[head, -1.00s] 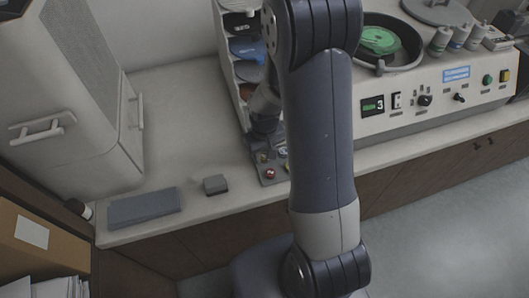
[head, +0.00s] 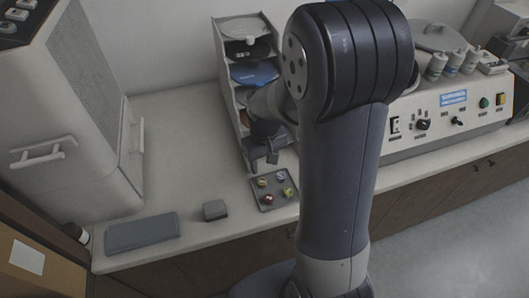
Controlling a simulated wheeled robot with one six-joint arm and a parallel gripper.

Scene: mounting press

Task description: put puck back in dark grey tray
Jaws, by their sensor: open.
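The dark grey tray (head: 266,208) lies on the counter below the disc rack. Several small round pucks sit in it: a yellowish one (head: 262,182) at back left, a bluish one (head: 281,176) at back right, a red one (head: 268,199) at front left and a yellow-green one (head: 288,191) at front right. My gripper (head: 262,163) is open, pointing down just behind the tray, apart from the pucks. I see nothing between its fingers. My arm passes close to the tray's right side.
A rack (head: 226,72) with dark and blue discs stands behind my gripper. A tall grey cabinet (head: 75,120) stands far left; a control panel (head: 450,118) is at right.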

